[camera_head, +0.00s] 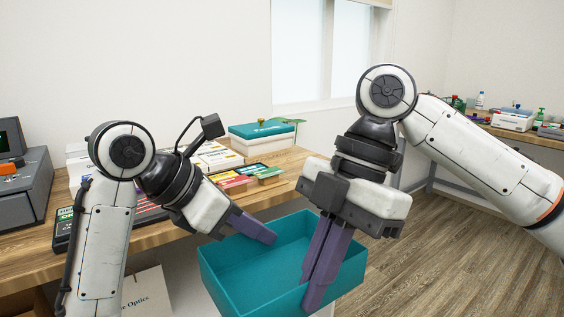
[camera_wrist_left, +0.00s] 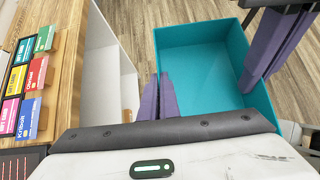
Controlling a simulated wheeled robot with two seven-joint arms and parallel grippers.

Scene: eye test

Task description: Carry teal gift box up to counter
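The teal gift box (camera_head: 225,273) is an open, empty, straight-walled box. It hangs beside the wooden counter (camera_head: 28,258), with its rim below the counter top. The box also shows in the left wrist view (camera_wrist_left: 205,65), above the floor. My left gripper (camera_head: 262,234) is at its far-left wall; in the left wrist view its purple fingers (camera_wrist_left: 159,97) are close together with the wall between them. My right gripper (camera_head: 318,285) points down at the opposite, near wall. Its fingers are close together on that wall, and they hide part of it.
A white box with a teal lid (camera_head: 262,130) stands at the counter's back end. A second counter (camera_head: 530,136) holds bottles at the far right. Wood floor (camera_head: 450,255) is clear at right.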

